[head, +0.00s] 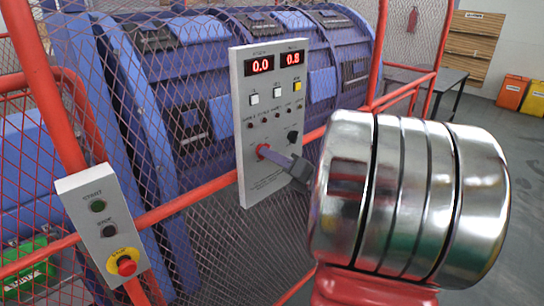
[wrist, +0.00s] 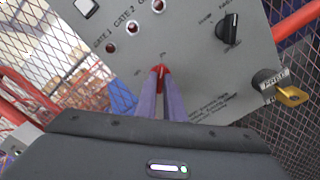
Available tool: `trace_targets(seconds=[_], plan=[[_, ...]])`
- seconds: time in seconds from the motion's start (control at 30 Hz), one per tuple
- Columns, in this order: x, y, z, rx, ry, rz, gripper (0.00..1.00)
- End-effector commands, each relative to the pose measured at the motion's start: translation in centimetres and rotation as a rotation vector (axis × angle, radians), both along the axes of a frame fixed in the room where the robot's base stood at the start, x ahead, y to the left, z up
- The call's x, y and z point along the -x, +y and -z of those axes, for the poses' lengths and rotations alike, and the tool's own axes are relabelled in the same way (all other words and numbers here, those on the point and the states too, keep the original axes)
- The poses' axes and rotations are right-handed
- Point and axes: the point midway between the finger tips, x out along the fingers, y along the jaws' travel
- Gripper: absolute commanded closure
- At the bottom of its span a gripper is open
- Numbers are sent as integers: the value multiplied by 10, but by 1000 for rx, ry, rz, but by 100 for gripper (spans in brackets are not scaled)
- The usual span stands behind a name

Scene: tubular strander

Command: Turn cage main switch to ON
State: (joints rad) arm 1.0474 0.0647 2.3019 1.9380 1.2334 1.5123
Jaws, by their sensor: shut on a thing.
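The grey control panel (head: 270,120) stands upright at the red fence. Low on it is a red rotary switch (head: 261,149), which also shows in the wrist view (wrist: 162,79). My gripper (head: 268,154) reaches it from the right in the head view. In the wrist view my gripper (wrist: 162,73) has its two purple fingers shut on the red switch, one on each side. Small labels sit to the upper left of the switch and above it. The fingers hide part of the switch, and I cannot read its exact position.
A black selector knob (wrist: 229,29) and a key switch with a yellow key (wrist: 291,96) sit to the right on the panel. A START/STOP box (head: 103,228) with a red button hangs at left. Red rails and mesh surround the blue machine (head: 190,110).

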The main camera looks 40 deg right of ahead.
Motion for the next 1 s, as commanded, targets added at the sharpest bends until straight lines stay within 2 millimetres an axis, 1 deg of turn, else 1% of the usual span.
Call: trace_targets(seconds=[0.03, 0.1, 0.13, 0.37, 0.6, 0.73, 0.87, 1.0], plan=[[1, -1, 3, -5, 7, 3, 100], [1, -1, 3, -5, 6, 4, 100], [1, -1, 3, -5, 6, 4, 89], [0, -1, 2, -2, 3, 3, 73], [0, 0, 1, 0, 1, 1, 73], [4, -1, 1, 0, 1, 2, 73], [13, -2, 1, 0, 1, 4, 73], [29, -2, 0, 1, 1, 5, 73]])
